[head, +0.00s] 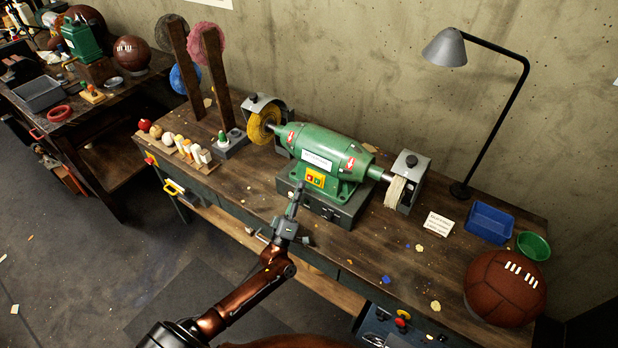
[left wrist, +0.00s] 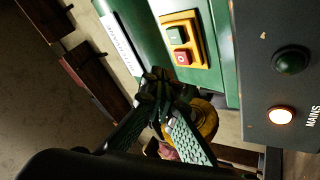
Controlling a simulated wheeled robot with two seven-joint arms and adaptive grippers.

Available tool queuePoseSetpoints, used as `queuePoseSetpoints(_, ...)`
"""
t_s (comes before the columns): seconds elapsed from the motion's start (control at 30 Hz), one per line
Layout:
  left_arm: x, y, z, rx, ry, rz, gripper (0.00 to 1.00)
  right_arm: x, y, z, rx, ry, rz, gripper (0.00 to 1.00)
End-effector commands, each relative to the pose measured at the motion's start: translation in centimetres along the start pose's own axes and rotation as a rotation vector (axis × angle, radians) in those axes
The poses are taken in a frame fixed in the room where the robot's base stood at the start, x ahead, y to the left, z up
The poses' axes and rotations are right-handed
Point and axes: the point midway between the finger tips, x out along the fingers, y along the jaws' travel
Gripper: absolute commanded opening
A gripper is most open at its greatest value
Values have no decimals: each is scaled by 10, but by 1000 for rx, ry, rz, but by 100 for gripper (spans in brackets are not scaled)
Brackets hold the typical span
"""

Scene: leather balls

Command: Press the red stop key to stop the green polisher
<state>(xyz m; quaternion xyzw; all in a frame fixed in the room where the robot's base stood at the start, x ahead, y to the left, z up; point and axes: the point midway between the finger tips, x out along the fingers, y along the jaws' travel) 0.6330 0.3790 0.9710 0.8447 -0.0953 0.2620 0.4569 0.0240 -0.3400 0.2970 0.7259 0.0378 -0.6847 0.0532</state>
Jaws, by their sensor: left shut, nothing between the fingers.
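The green polisher (head: 325,152) stands on the wooden bench with a yellow buffing wheel (head: 262,126) on its left and a pale wheel (head: 396,191) on its right. A yellow switch plate (head: 315,178) is on its front. In the left wrist view the plate carries a red stop key (left wrist: 182,57) beside a green key (left wrist: 177,34). My left gripper (head: 297,192) is shut and empty, just in front of the polisher, left of the plate. Its fingertips (left wrist: 160,82) show near the red key, apparently not covering it. I cannot tell whether the wheels turn.
A dark base box under the polisher has a lit lamp (left wrist: 281,116) and a dark green lamp (left wrist: 290,61). A desk lamp (head: 446,48), blue tray (head: 490,222), green bowl (head: 532,245) and leather ball (head: 505,287) are at right. Polishing bars (head: 183,145) lie at left.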

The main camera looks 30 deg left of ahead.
Motion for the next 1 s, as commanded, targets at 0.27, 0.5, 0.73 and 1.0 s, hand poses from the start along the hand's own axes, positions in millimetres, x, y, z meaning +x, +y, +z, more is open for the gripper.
queuePoseSetpoints(0.27,-18,16,-15,-1,1,0,0,-17,1,-5,0,7,1,60)
queuePoseSetpoints(0.5,-25,19,-19,0,0,0,0,-20,1,-6,0,8,1,60)
queuePoseSetpoints(0.73,-25,19,-19,0,0,0,0,-19,1,-6,0,8,1,60)
queuePoseSetpoints(1.0,-25,19,-19,0,0,1,0,-19,1,-6,0,8,1,60)
